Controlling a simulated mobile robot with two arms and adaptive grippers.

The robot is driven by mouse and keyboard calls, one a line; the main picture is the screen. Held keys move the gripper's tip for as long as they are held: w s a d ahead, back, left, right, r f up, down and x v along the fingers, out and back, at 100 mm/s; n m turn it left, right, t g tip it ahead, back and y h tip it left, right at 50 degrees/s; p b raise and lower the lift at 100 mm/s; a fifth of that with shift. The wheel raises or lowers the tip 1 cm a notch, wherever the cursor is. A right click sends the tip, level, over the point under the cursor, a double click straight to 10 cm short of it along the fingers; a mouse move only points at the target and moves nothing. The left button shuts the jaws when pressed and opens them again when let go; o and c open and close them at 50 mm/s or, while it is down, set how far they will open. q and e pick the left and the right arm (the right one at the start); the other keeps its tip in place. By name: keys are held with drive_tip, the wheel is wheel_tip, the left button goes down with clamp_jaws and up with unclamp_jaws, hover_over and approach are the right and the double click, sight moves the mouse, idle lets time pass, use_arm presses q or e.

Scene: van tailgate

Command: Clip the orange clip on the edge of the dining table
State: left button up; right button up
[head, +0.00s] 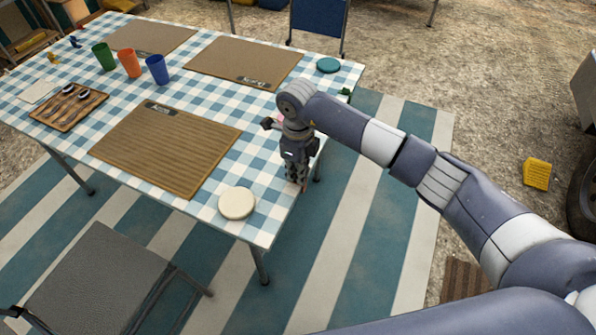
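The dining table (262,228) has a blue-and-white checked cloth and fills the left and middle of the head view. My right gripper (300,182) points down at the table's right edge, close to the near right corner. A tiny orange-brown patch shows at its fingertips; it is too small to tell whether it is the orange clip, or whether the fingers are shut on it. My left gripper is out of view.
A round cream disc (237,203) lies near the front corner, and a teal disc (329,65) at the far right. Brown placemats (166,147), green (104,56), orange (129,63) and blue cups (157,69) and a wooden tray (68,107) occupy the tabletop. A grey chair (95,275) stands in front.

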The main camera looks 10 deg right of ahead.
drive_tip(key=o, duration=0.3)
drive_tip(key=shift+o, duration=0.2)
